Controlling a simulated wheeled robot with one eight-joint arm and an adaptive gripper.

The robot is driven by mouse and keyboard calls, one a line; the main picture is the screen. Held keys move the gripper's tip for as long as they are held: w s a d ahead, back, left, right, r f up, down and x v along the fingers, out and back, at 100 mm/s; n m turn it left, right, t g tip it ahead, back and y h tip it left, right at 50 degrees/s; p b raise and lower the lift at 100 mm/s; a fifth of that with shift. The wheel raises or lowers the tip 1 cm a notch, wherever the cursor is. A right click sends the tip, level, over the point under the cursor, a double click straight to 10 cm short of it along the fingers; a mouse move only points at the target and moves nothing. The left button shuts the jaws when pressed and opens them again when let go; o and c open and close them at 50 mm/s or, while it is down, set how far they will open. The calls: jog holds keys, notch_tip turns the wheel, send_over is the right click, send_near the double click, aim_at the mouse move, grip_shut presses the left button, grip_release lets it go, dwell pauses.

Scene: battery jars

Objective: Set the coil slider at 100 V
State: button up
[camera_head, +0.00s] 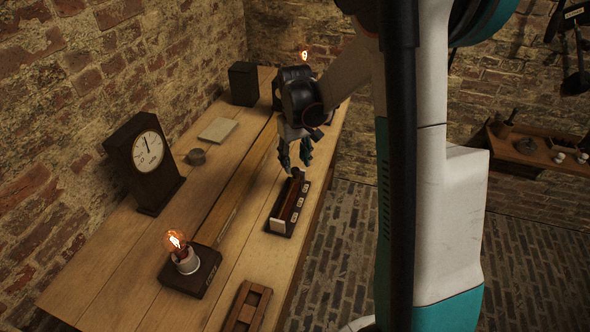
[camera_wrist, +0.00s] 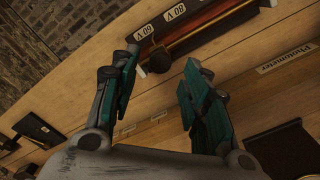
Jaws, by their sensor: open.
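The coil (camera_head: 285,212) is a long, narrow device with a dark base and white labels along its right side. It lies near the table's right edge. In the wrist view the reddish-brown coil (camera_wrist: 205,35) runs to the upper right, with labels reading 60 V and 80 V; a 100 V label is not readable here. A dark round slider knob (camera_wrist: 158,60) sits near the 60 V label. My gripper (camera_head: 295,160) is open above the coil's far end. In the wrist view my gripper (camera_wrist: 161,80) has its teal fingers apart, with the knob showing in the gap beyond them. Contact is unclear.
A lit bulb on a dark base (camera_head: 192,272) stands at the near left, and a dial instrument (camera_head: 148,165) behind it. A dark box (camera_head: 243,84) stands at the back. A wooden tray (camera_head: 247,308) lies in front. A Photometer label (camera_wrist: 287,58) shows on the table.

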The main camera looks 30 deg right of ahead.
aim_at(295, 169)
jog(key=shift+f+b, duration=0.35)
jog(key=shift+f, duration=1.15)
grip_shut()
jog(key=s+a, duration=0.7)
jog(key=shift+s+a, duration=0.3)
grip_release()
